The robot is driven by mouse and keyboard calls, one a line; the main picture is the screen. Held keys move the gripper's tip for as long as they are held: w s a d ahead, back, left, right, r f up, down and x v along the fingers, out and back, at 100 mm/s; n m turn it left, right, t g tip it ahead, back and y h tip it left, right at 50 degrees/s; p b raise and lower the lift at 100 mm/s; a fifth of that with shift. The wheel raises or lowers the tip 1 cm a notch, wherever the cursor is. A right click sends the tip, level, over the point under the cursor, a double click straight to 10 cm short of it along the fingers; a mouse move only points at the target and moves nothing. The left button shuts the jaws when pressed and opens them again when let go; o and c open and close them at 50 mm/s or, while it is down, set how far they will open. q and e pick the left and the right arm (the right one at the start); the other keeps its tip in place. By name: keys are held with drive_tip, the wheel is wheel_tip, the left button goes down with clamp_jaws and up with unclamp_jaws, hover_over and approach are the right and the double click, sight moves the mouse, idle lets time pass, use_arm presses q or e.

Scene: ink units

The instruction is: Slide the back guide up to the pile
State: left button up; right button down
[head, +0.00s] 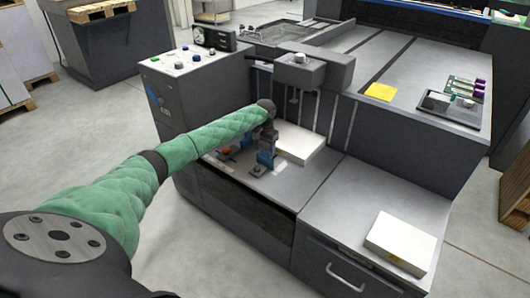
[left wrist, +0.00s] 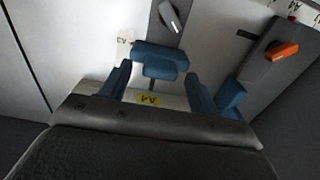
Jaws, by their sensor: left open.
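A white paper pile (head: 304,146) lies on the grey feed table, just right of my left gripper (head: 267,152). The gripper points down at the end of the green-sleeved arm. In the left wrist view my gripper (left wrist: 160,88) is open, with blue fingers apart. A blue guide (left wrist: 160,52), apparently the back guide, shows beyond and between the fingertips, by a grey bar with a pale lever (left wrist: 172,17). Contact is unclear. In the head view the gripper largely hides the guide; any gap to the pile is unclear.
A guide with an orange knob (head: 225,152) stands left of the gripper; the knob also shows in the left wrist view (left wrist: 282,50). Another white stack (head: 402,240) lies on the front-right cabinet. A control box (head: 190,65) stands behind the arm. A grey head unit (head: 300,70) overhangs the pile.

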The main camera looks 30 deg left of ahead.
use_arm(q)
drive_tip(key=shift+f, duration=0.95)
clamp_jaws()
drive_tip(key=w, duration=0.3)
drive_tip(key=w+b, duration=0.1)
drive_tip(key=w, duration=0.4)
drive_tip(key=shift+w+d, duration=0.25)
drive_tip(key=shift+w, duration=0.05)
unclamp_jaws()
